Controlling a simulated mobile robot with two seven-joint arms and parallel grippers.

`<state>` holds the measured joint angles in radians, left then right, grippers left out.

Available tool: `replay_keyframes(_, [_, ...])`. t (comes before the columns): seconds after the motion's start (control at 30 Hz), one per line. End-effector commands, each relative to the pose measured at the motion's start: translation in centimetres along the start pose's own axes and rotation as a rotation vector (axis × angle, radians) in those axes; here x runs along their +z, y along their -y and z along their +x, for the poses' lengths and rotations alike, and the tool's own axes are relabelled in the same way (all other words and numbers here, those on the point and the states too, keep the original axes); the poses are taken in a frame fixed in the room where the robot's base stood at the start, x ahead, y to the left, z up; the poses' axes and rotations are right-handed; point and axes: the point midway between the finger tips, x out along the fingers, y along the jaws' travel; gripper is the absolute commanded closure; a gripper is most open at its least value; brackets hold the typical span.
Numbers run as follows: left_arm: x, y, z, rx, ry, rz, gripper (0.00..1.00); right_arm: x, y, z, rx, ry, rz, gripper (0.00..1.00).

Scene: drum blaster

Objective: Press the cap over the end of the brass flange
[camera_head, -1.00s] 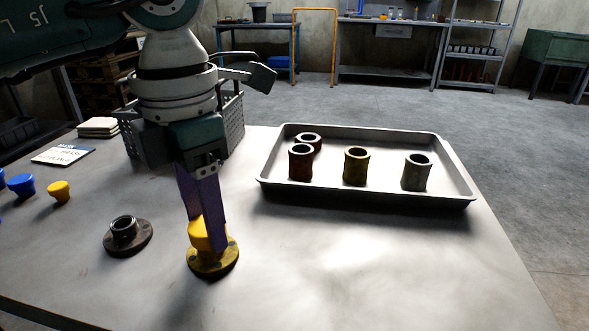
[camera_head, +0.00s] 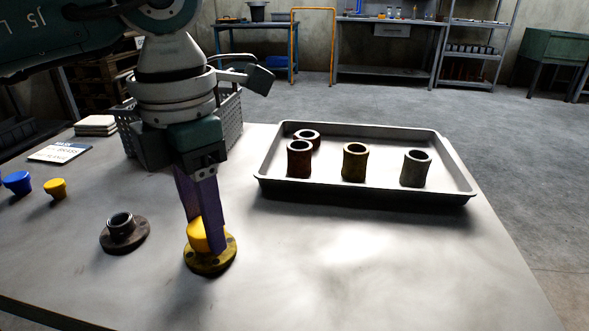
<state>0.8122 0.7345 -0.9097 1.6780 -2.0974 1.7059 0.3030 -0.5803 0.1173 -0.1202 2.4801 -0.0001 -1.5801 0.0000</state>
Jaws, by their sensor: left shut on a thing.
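The brass flange (camera_head: 212,264) stands on the table in the middle foreground, its round base flat on the top. A yellow cap (camera_head: 197,236) sits over its upright end, so the neck beneath is hidden. My left gripper (camera_head: 212,240) points down with its purple fingers around the yellow cap, shut on it. The near finger covers the cap's right part. I cannot tell exactly how far down the cap sits. My right gripper does not show.
A dark flange (camera_head: 121,231) stands left of the brass one. A yellow cap (camera_head: 56,187) and a blue cap (camera_head: 17,182) stand at the far left. A grey tray (camera_head: 365,194) with several short pipes lies behind right. The front right of the table (camera_head: 400,265) is clear.

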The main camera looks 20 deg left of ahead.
Motion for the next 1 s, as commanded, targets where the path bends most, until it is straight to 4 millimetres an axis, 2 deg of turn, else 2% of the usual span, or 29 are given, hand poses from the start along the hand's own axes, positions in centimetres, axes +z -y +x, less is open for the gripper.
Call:
replay_keyframes(0.9, [-0.03, 0.01, 0.61, 0.000, 0.000, 0.000, 1.00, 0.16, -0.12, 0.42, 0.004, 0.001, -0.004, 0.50])
replay_keyframes(0.93, [-0.03, 0.00, 0.61, 0.000, 0.000, 0.000, 0.47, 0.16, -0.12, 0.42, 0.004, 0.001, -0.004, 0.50])
replay_keyframes(1.0, [-0.03, 0.00, 0.61, 0.000, 0.000, 0.000, 0.40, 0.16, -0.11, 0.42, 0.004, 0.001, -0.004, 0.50])
